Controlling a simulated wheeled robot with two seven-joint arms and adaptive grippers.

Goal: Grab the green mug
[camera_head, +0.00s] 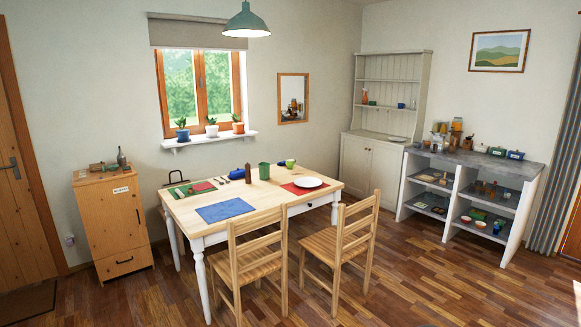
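A small light-green mug-like cup (290,164) stands near the back edge of the wooden dining table (262,200). A taller dark-green cup (264,171) stands to its left; at this size I cannot tell whether it has a handle. Neither of my grippers is in view.
Two wooden chairs (256,262) (350,240) stand at the table's near side. A masonry counter (470,160) with several items stands right. Floor in front is clear.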

